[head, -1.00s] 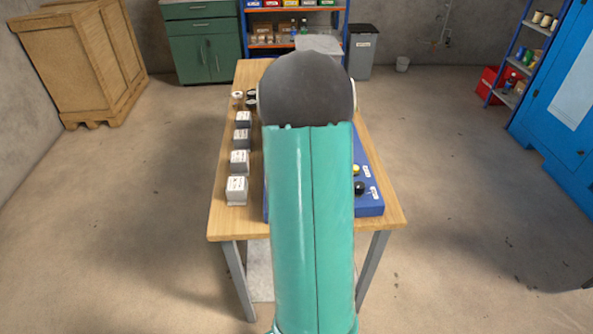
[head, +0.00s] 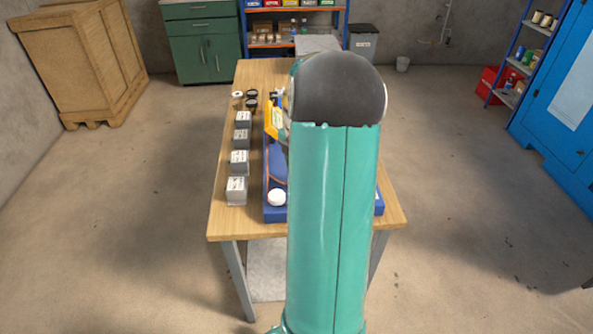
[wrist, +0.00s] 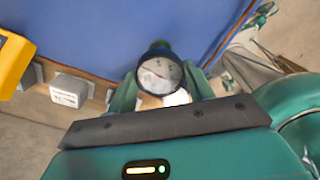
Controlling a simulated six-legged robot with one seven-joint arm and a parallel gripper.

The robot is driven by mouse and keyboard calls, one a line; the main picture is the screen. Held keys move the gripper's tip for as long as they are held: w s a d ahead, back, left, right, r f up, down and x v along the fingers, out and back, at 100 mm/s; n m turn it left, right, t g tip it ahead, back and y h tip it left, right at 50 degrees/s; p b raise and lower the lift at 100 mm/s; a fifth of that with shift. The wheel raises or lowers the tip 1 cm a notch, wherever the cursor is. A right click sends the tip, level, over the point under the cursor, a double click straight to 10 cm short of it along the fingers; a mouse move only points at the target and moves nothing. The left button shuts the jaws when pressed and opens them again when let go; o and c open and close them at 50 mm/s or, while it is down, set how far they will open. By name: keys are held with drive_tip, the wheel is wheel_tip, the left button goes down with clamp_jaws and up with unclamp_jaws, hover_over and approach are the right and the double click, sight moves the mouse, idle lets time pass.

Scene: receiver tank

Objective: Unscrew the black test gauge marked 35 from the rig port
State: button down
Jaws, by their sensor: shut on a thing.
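In the wrist view a round gauge (wrist: 159,76) with a dark rim and a pale dial sits between the teal fingers of my gripper (wrist: 161,84). The fingers are shut on it from both sides. Its dial faces the wrist camera, and a dark part shows at its far end. The blue rig board (wrist: 120,25) lies behind it, and also shows on the table in the head view (head: 274,214). The marking 35 is not readable. I cannot tell whether the gauge is still joined to the port. In the head view my arm hides the gauge and gripper.
A row of several grey boxes with white labels (head: 239,162) stands along the table's left edge. Small round parts (head: 251,95) lie behind them. A yellow device (head: 275,121) and a white round cap (head: 277,198) are at the board's left side. The floor around the table is clear.

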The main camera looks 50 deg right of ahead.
drive_tip(key=n, duration=0.2)
drive_tip(key=shift+n, duration=0.3)
drive_tip(key=shift+r, duration=3)
